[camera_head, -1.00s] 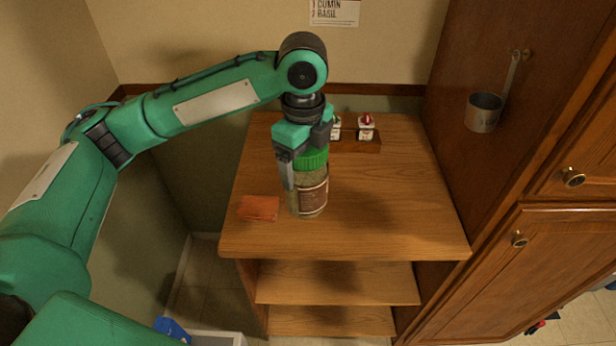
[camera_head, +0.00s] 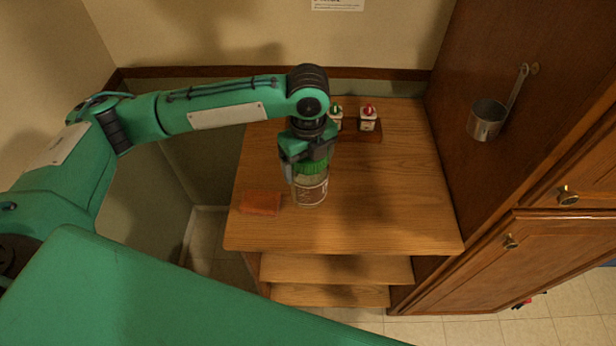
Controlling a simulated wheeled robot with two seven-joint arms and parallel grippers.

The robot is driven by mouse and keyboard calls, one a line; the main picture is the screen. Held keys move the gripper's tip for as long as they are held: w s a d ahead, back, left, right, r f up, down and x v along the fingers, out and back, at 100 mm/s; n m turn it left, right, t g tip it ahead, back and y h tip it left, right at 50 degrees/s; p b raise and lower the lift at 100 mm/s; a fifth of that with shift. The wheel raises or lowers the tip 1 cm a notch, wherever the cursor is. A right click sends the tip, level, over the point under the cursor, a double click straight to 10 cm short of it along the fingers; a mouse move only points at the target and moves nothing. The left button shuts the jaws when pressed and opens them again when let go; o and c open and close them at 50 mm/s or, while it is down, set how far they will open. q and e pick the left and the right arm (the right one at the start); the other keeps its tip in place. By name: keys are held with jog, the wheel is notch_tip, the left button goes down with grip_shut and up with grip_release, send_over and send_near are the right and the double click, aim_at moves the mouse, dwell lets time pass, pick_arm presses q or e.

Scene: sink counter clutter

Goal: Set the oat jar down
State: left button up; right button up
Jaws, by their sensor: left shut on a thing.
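The oat jar (camera_head: 311,190) is a clear jar with a green lid and a brown label. It is upright over the wooden shelf top (camera_head: 390,210), to the right of an orange cloth or mat. I cannot tell whether its base touches the wood. My left gripper (camera_head: 308,164) comes down from above and is shut on the jar near its lid, hiding part of the lid. My right gripper is not in view.
A flat orange piece (camera_head: 261,202) lies left of the jar. Two small containers with a green top (camera_head: 336,118) and a red top (camera_head: 368,119) stand in a wooden holder behind. A metal cup (camera_head: 486,120) hangs at right. The right shelf top is clear.

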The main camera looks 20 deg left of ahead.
pick_arm(q)
notch_tip(320, 180, down, 3)
jog(key=shift+r, duration=0.15)
notch_tip(320, 180, down, 4)
jog(key=shift+r+p, duration=0.1)
jog(key=shift+p, duration=0.7)
jog(key=shift+f, duration=0.25)
jog(key=o, duration=1.3)
jog(key=shift+f, duration=0.15)
